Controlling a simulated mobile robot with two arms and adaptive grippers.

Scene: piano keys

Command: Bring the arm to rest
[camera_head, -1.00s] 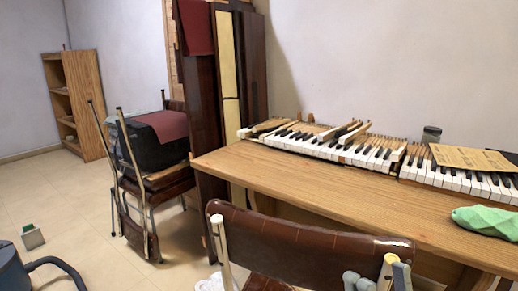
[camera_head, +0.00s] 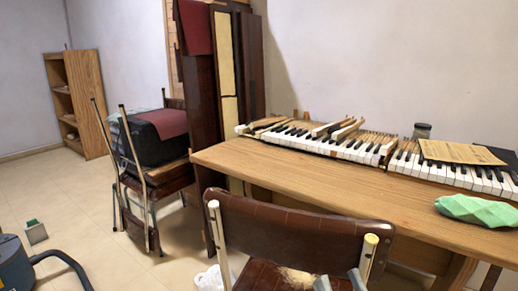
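The piano keys (camera_head: 345,146) lie in rows on the wooden table (camera_head: 300,176), some loose wooden key sticks on top. My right gripper (camera_head: 340,284) shows only at the bottom edge, as two grey fingertips standing apart with nothing seen between them. It is in front of the brown chair (camera_head: 285,232), overlapping its seat in the picture, well away from the keys. The rest of this gripper and its arm are below the picture. My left gripper does not show.
A green faceted object (camera_head: 476,210), a brown sheet (camera_head: 460,152) and a jar (camera_head: 421,131) are on the table. Stacked chairs (camera_head: 150,190) stand left, a vacuum cleaner (camera_head: 14,265) at lower left. The floor (camera_head: 95,215) between them is mostly clear.

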